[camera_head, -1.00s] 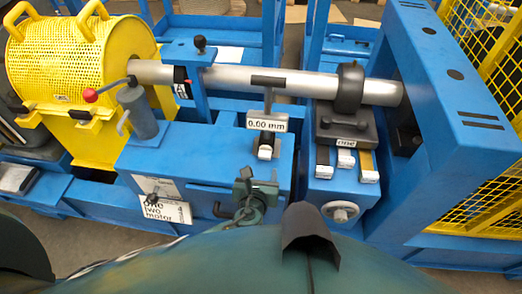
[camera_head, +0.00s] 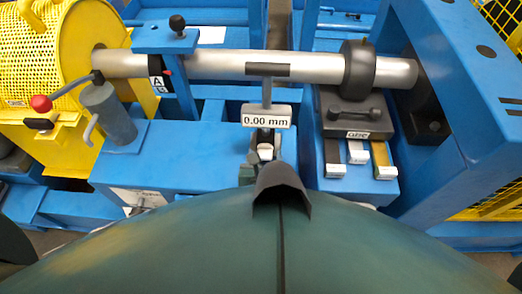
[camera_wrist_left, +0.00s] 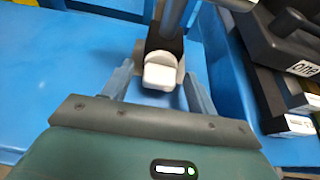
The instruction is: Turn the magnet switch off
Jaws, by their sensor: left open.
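The magnetic stand holds a display (camera_head: 266,117) reading "0.00 mm" below the shaft. Its dark base with a light switch block (camera_head: 265,152) sits on the blue machine top. In the left wrist view the white switch (camera_wrist_left: 160,74) is at upper middle, on the front of the black base. My left gripper (camera_wrist_left: 158,90) is open, with one finger on either side of the switch and visible gaps between them. In the head view, my left gripper (camera_head: 260,163) is at the foot of the stand, mostly hidden behind my own dark hood. My right gripper is not visible.
A metal shaft (camera_head: 220,66) with a black collar (camera_head: 358,70) runs behind the stand. A dark block (camera_head: 352,112) with a handle is close on the right. A red-knobbed lever (camera_head: 42,103) and yellow guard (camera_head: 50,55) are on the left.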

